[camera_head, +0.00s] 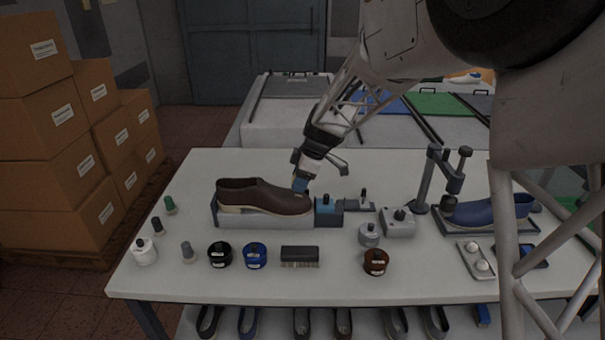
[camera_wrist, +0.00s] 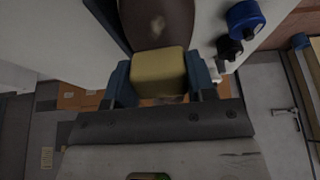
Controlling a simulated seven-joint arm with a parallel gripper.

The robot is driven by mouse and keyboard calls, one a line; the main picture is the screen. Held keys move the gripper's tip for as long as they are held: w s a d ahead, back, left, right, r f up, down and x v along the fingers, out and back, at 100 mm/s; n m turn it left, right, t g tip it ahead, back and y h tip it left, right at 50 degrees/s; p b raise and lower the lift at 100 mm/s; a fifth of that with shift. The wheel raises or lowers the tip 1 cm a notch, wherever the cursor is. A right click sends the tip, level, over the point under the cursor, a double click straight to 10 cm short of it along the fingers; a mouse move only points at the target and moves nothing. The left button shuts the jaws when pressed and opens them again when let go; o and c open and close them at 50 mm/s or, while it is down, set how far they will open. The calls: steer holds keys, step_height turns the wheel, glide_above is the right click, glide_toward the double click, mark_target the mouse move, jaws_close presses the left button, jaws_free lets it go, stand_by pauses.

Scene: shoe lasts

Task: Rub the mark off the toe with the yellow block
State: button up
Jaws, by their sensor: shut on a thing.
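A brown shoe (camera_head: 262,197) sits on a grey stand on the table, with its toe pointing right in the head view. My gripper (camera_head: 299,186) is at the toe end, tilted down toward it. In the wrist view my blue fingers are shut on the yellow block (camera_wrist: 159,72), one on each side. The brown toe (camera_wrist: 150,40) lies just beyond the block, and a pale mark (camera_wrist: 157,25) shows on it, clear of the block. I cannot tell whether the block touches the leather. The block is hidden in the head view.
A blue-topped box (camera_head: 328,208) stands close to the right of the toe. A brush (camera_head: 300,256) and several jars, including a blue one (camera_head: 255,256), line the front. A blue shoe (camera_head: 490,210) and a clamp post stand at the right.

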mark_target(304, 198)
steer(key=shift+a+f, duration=0.15)
steer(key=shift+f, duration=0.2)
steer(key=shift+x, duration=1.1)
stand_by(1.0)
steer(key=shift+d+f, duration=0.2)
steer(key=shift+d, duration=0.4)
steer(key=shift+d+f, duration=0.2)
steer(key=shift+d, duration=0.45)
steer(key=shift+d+f, duration=0.25)
steer(key=shift+d, duration=0.35)
steer(key=shift+f, duration=0.15)
steer(key=shift+a, duration=0.2)
steer(key=shift+a+r, duration=0.45)
steer(key=shift+a, duration=0.35)
steer(key=shift+a+r, duration=0.4)
steer(key=shift+a, duration=0.45)
steer(key=shift+r, duration=0.15)
